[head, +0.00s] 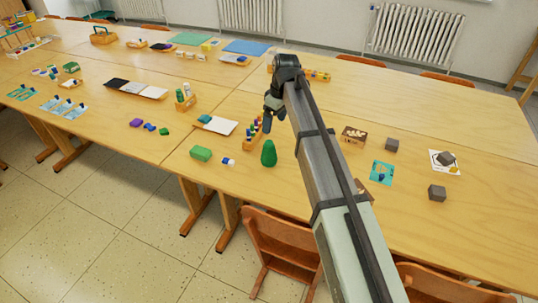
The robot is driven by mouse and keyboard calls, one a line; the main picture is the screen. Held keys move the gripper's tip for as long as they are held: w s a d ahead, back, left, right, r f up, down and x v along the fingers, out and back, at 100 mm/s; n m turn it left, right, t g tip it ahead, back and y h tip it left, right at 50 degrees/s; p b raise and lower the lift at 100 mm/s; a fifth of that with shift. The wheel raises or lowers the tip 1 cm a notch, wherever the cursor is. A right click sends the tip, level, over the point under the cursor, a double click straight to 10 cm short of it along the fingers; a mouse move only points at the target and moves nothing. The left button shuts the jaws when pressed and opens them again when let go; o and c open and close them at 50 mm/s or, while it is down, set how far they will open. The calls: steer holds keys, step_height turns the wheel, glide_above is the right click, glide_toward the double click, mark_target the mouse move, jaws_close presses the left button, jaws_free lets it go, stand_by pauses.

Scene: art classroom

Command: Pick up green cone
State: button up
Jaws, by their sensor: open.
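The green cone (268,154) stands upright on the wooden table near its front edge, just left of my arm. Its tip is rounded and nothing covers it. My gripper (268,122) is open and sits behind and above the cone in the picture, pointing downward. It is close to a wooden rack of small coloured pieces (252,134). I cannot tell from this view how high the gripper is above the table. Nothing shows between its fingers.
Grey cubes (437,193) and a teal card (382,172) are on the right. A chair (281,243) stands in front.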

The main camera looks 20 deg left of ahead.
mark_target(269, 142)
steer(key=shift+s+a+f+n, duration=0.1)
steer(key=shift+a+f+n, duration=0.4)
steer(key=shift+f, duration=1.8)
steer(key=shift+w+a+f+n, duration=0.1)
steer(key=shift+a+f+n, duration=0.3)
steer(key=shift+f, duration=1.85)
steer(key=shift+s+a+f+n, duration=0.2)
steer(key=shift+f+n, duration=0.5)
steer(key=shift+f, duration=1.6)
steer(key=shift+w, duration=0.1)
steer(key=shift+c, duration=0.4)
steer(key=c, duration=1.1)
steer(key=shift+c, duration=0.2)
steer(key=shift+r, duration=0.15)
